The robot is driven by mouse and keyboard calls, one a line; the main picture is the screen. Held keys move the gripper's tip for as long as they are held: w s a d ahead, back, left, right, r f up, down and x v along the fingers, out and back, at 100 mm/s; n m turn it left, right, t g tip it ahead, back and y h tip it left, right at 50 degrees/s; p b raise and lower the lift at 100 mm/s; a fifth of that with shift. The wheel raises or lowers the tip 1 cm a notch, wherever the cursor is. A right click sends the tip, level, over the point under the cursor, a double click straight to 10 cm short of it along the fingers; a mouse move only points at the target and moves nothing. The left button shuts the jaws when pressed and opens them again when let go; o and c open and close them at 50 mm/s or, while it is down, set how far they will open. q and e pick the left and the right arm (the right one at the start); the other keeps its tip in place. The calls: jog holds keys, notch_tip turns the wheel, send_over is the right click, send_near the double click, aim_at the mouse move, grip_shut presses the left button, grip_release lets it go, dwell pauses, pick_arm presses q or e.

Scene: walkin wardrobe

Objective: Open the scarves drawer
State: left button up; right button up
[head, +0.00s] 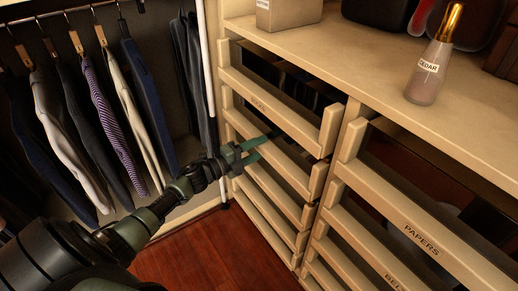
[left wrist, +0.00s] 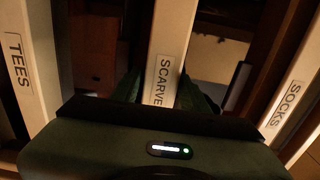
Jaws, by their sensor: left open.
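The scarves drawer is a pale wooden front (head: 289,167), second from the top in the left column of drawers. In the left wrist view its front (left wrist: 173,35) carries the label SCARVES, partly hidden by my gripper. My left gripper (head: 261,146) is open, with its green fingers reaching to this front. In the left wrist view the fingers (left wrist: 160,92) lie on either side of the front's edge board. I cannot tell whether they touch it. My right gripper is in neither view.
The socks drawer (left wrist: 285,108) and tees drawer (left wrist: 24,70) flank it closely. The papers drawer (head: 420,238) is in the right column. A cedar bottle (head: 433,62) stands on the counter (head: 350,60). Clothes (head: 105,95) hang at left; the wooden floor (head: 215,250) is clear.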

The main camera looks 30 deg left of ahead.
pick_arm(q)
grip_shut()
jog(key=shift+f, duration=0.1)
dwell(1.3)
